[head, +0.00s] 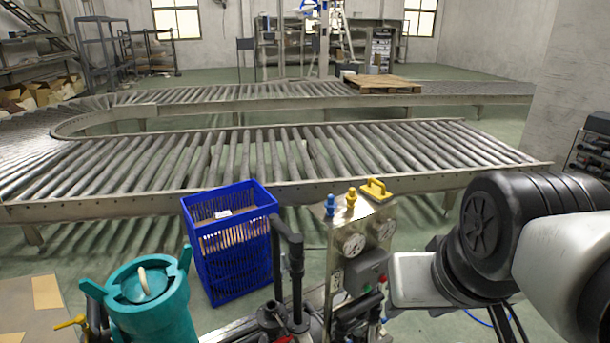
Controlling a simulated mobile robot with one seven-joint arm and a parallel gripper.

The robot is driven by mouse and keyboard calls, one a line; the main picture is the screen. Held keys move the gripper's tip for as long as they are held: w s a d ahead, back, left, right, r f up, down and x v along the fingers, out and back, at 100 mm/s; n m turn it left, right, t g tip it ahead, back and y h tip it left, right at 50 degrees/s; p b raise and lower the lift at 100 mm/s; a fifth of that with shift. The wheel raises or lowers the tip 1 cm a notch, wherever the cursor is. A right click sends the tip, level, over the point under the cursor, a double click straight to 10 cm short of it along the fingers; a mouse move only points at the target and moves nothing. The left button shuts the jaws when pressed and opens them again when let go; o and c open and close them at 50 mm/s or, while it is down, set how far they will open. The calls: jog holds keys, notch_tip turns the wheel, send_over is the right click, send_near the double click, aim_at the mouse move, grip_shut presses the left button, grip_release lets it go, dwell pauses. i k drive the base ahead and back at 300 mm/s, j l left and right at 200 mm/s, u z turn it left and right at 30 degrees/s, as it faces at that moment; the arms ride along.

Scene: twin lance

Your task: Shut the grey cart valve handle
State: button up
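A cart stands at the bottom centre in the head view. Its metal panel (340,222) carries two round gauges (354,244), a dark grey box (366,270), and blue (330,206) and yellow (351,198) fittings with a yellow handle (375,190) on top. Black pipes (290,262) and a teal canister (150,305) are left of the panel. A small yellow valve lever (71,322) shows at the lower left. I cannot make out a grey valve handle for certain. My arm comes in from the right and covers the panel's right surroundings. My gripper's fingers are not visible.
A blue plastic crate (232,240) stands behind the black pipes. A roller conveyor (270,160) curves across behind the cart, with a wooden pallet (382,83) on its far run. A shelf (590,150) with dark items is at the right edge.

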aim_at(283, 269)
jog(key=u, duration=0.6)
jog(key=i+l+u, duration=0.1)
jog(key=i, duration=0.35)
jog(key=i+l, duration=0.35)
jog(key=i+u, duration=0.05)
jog(key=i, duration=0.05)
